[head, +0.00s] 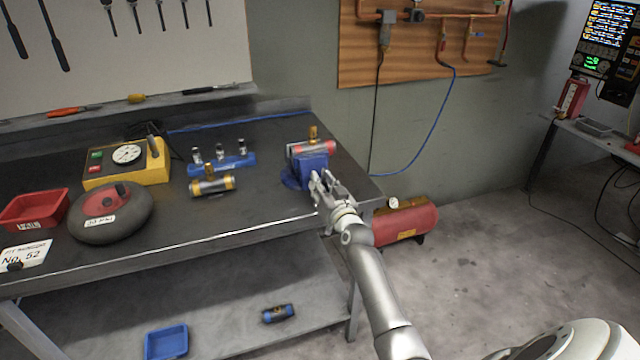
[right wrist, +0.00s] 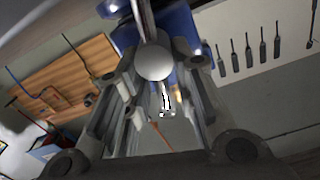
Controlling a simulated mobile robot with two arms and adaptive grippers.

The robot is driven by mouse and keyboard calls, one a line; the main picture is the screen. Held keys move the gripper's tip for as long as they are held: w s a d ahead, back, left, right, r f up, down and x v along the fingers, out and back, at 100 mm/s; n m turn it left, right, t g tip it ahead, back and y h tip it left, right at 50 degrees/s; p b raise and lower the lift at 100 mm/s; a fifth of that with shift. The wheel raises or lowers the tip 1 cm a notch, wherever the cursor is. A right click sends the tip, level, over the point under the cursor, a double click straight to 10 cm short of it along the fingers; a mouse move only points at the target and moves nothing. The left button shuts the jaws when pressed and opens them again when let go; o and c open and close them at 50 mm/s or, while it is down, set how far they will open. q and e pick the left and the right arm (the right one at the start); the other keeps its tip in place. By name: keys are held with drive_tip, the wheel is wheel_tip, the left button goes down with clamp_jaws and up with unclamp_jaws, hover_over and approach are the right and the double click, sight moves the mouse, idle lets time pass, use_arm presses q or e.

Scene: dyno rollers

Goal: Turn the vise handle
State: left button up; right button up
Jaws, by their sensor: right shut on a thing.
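The blue vise (head: 309,164) stands at the right front corner of the dark workbench. A red and grey cylinder with a brass fitting (head: 313,147) sits in its jaws. My right gripper (head: 323,186) is at the front of the vise, shut on its handle. In the right wrist view, the metal vise handle (right wrist: 152,62) with its round end shows between the fingers, with the blue vise body (right wrist: 178,30) behind. In the head view the gripper hides most of the handle. My left gripper is not in view.
On the workbench (head: 265,212) are a yellow gauge box (head: 128,163), a dark round device (head: 110,213), a red tray (head: 35,209), a blue fitting rack (head: 222,164) and a yellow-ended cylinder (head: 212,187). A red tank (head: 405,221) stands on the floor to the right.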

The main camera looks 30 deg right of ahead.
drive_tip(key=m, duration=0.4)
drive_tip(key=d+m, duration=0.1)
drive_tip(key=m, duration=0.1)
drive_tip(key=shift+s+f+m, duration=0.1)
drive_tip(key=shift+f+m, duration=0.2)
drive_tip(key=m, duration=0.3)
drive_tip(key=shift+d+f, duration=0.2)
drive_tip(key=shift+f, duration=0.05)
drive_tip(key=shift+d+f+m+b, duration=0.1)
drive_tip(key=shift+f+m+b, duration=0.1)
drive_tip(key=shift+m, duration=0.7)
drive_tip(key=shift+f+m+b, duration=0.1)
drive_tip(key=shift+f+m, duration=0.05)
drive_tip(key=shift+m, duration=0.75)
drive_tip(key=shift+s+m, duration=0.1)
drive_tip(key=shift+m, duration=0.2)
drive_tip(key=o, duration=1)
drive_tip(key=shift+s, duration=0.1)
drive_tip(key=v, duration=1.2)
